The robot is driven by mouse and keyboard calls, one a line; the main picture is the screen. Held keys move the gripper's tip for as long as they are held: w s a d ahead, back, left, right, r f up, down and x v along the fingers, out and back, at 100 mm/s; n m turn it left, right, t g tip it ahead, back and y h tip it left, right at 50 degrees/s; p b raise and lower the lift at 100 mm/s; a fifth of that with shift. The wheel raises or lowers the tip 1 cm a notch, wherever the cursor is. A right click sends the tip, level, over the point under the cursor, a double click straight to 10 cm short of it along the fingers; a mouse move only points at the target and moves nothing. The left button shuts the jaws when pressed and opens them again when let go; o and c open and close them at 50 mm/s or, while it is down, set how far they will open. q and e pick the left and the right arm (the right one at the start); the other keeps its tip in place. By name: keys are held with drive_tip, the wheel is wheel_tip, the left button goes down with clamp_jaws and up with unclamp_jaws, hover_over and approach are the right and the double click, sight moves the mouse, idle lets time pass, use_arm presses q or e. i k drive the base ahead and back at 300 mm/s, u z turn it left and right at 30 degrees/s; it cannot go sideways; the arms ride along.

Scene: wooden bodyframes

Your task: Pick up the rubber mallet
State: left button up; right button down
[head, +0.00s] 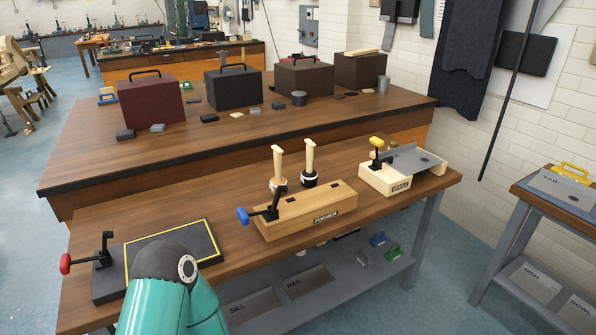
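Two mallet-like tools with pale wooden handles stand upright, handles up, behind the wooden FORMER block on the near bench. The right one (309,160) has a dark head with a pale band and looks like the rubber mallet. The left one (278,165) has a paler head with some dark parts. The lower ends of both are partly hidden behind the block. A teal arm of mine with a black joint covers part of the near bench's left front. Neither of my grippers shows.
The FORMER block (310,211) with a blue-knobbed clamp stands before the mallets. A pale fixture (384,182) with a grey plate and yellow-knobbed clamp is to the right. A yellow-outlined dark board (172,247) and red-knobbed clamp (88,262) are left. Toolboxes stand behind.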

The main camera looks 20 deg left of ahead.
sight(309, 178)
drive_tip(key=i, duration=0.9)
